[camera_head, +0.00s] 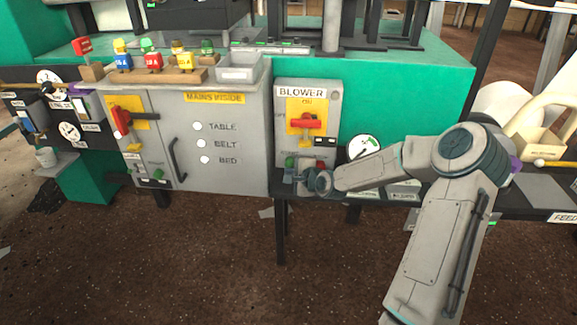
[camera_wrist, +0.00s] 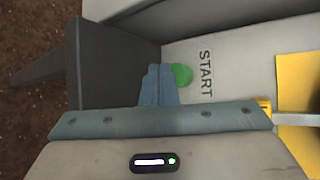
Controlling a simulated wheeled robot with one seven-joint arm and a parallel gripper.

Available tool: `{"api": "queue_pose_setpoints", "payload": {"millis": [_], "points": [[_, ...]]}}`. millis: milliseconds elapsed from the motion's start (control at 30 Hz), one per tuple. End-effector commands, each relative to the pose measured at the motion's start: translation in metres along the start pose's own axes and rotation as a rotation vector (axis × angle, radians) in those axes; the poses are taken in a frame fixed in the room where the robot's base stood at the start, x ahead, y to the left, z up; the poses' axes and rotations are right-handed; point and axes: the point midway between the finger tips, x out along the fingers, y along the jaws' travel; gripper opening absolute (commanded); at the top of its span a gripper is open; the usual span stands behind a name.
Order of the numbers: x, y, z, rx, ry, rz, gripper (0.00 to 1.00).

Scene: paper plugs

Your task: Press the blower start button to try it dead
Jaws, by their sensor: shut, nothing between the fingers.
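The BLOWER box (camera_head: 333,97) is a grey panel right of the cabinet. It carries a red switch handle (camera_head: 309,121) that lies roughly level on a yellow plate. Low on the box are a green start button (camera_head: 290,162) and a red button (camera_head: 320,163). The green button also shows in the wrist view (camera_wrist: 183,75), beside the word START. My gripper (camera_head: 291,173) is in front of the box's lower edge, shut and empty. In the wrist view its closed blue-grey fingertips (camera_wrist: 157,70) overlap the button's edge; I cannot tell if they touch it.
The grey MAINS INSIDE cabinet (camera_head: 235,145) stands left of the box, with three white lamps and a red handle (camera_head: 121,119). A round dial (camera_head: 364,146) is just right of the box, close behind my arm. Open floor (camera_head: 200,260) lies in front.

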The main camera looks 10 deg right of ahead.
Motion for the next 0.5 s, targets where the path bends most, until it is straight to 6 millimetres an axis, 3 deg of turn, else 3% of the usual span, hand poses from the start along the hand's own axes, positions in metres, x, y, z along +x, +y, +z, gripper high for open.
{"api": "queue_pose_setpoints", "payload": {"millis": [500], "points": [[0.0048,-0.0036,-0.0033,0.000,-0.001,0.000,0.00]]}}
